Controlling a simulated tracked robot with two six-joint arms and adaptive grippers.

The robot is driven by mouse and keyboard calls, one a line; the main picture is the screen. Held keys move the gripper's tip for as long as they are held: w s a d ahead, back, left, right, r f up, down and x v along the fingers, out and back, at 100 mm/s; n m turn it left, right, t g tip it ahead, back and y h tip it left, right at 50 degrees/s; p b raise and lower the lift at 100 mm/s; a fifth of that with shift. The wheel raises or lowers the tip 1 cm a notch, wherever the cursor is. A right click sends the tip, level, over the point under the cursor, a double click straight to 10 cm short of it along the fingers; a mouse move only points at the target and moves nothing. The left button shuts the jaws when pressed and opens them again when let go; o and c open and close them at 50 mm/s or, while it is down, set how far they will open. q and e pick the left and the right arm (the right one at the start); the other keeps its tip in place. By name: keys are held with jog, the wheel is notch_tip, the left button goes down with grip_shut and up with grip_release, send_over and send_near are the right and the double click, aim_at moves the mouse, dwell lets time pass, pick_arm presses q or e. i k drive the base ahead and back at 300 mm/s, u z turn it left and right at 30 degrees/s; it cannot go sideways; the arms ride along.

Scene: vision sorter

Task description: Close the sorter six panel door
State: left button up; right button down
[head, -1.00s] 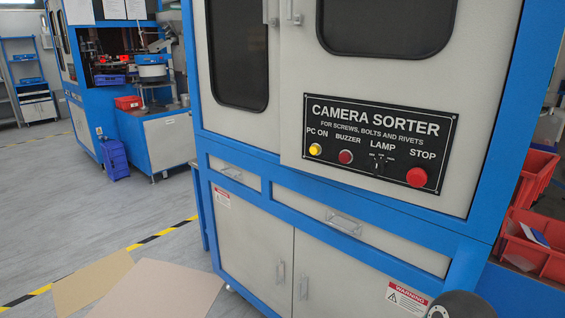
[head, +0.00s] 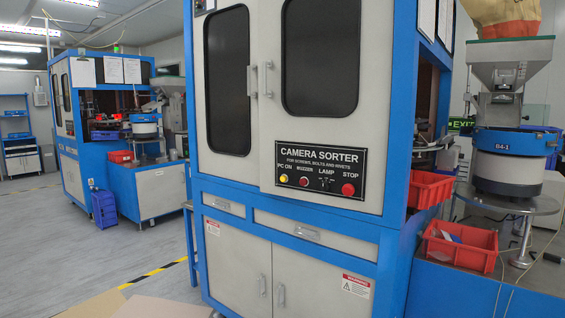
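The near blue and cream camera sorter stands in the middle of the head view. Its upper front has a left door panel (head: 212,166) and a right door panel (head: 268,120), each with a dark window and a handle near the seam. The right panel carries the black CAMERA SORTER plate (head: 320,172) with its buttons. Both upper panels look closed or nearly so; a small gap cannot be told. The lower cabinet doors (head: 240,262) look shut. No number six is legible on this machine. Neither of my grippers is in view.
A second blue sorter (head: 150,190) stands at the back left. Red bins (head: 462,246) and a feeder bowl (head: 512,142) on a round stand are at the right. Cardboard sheets (head: 160,308) lie on the floor in front. Grey floor at the left is open.

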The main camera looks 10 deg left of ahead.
aim_at(326, 66)
jog(key=z, duration=0.15)
jog(key=i, duration=0.3)
jog(key=u, duration=1.2)
jog(key=i, duration=1.2)
jog(key=u, duration=0.3)
jog(key=k, duration=0.85)
jog(key=u, duration=0.15)
jog(key=i, duration=0.85)
jog(key=z, duration=0.05)
